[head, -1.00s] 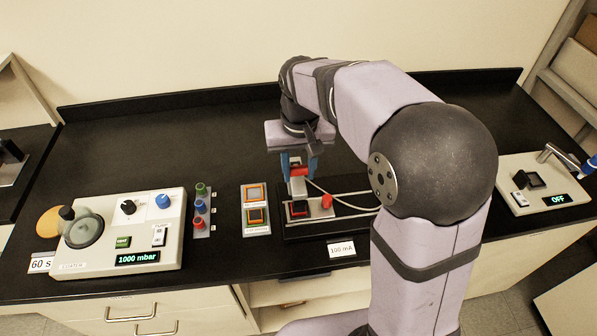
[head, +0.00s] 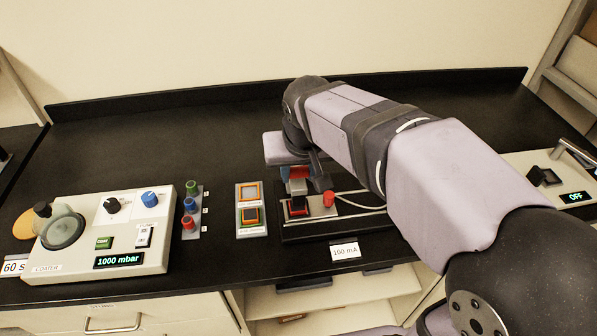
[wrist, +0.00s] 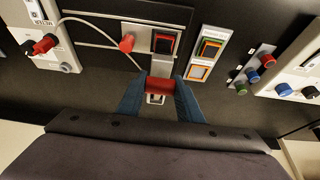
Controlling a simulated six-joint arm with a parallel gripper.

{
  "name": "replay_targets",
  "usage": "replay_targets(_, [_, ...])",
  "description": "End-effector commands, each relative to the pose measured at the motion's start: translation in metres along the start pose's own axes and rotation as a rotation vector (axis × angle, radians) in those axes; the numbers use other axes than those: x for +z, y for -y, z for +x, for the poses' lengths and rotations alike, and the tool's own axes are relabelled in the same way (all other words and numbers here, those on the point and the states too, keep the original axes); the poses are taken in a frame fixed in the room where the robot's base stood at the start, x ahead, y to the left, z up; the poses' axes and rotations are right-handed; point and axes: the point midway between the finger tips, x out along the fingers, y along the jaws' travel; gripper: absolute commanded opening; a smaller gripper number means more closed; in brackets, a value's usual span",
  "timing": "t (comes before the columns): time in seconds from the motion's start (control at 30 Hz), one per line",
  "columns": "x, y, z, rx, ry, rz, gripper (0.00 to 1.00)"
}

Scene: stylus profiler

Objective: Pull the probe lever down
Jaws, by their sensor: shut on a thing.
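The probe lever's red bar (wrist: 160,84) lies between the blue fingertips of my gripper (wrist: 161,90) in the wrist view. My gripper is shut on it. In the head view, the red of the lever (head: 299,172) shows just under my wrist, above the black stage rail, and my gripper (head: 297,180) is mostly hidden by my wrist. A dark square with a red edge (head: 298,205) sits on a grey plate below the lever. It also shows in the wrist view (wrist: 164,43), apart from my fingers.
A red plug (head: 328,199) with a white cable stands right of the square. Orange-framed and green-framed squares (head: 250,192) lie to the left, then coloured knobs (head: 189,205) and the coater box (head: 100,262). A meter reading OFF (head: 576,197) is at the far right.

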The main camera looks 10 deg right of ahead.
Motion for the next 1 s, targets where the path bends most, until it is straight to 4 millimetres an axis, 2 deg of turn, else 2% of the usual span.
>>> replay_targets(0.03, [-0.002, 0.000, -0.001, -0.001, -0.007, -0.002, 0.35])
replay_targets(0.1, [-0.002, 0.000, -0.001, -0.001, -0.007, -0.001, 0.52])
replay_targets(0.53, [-0.002, 0.000, -0.006, -0.001, -0.005, 0.000, 0.52])
replay_targets(1.0, [-0.002, 0.001, -0.064, -0.003, -0.007, -0.001, 0.52])
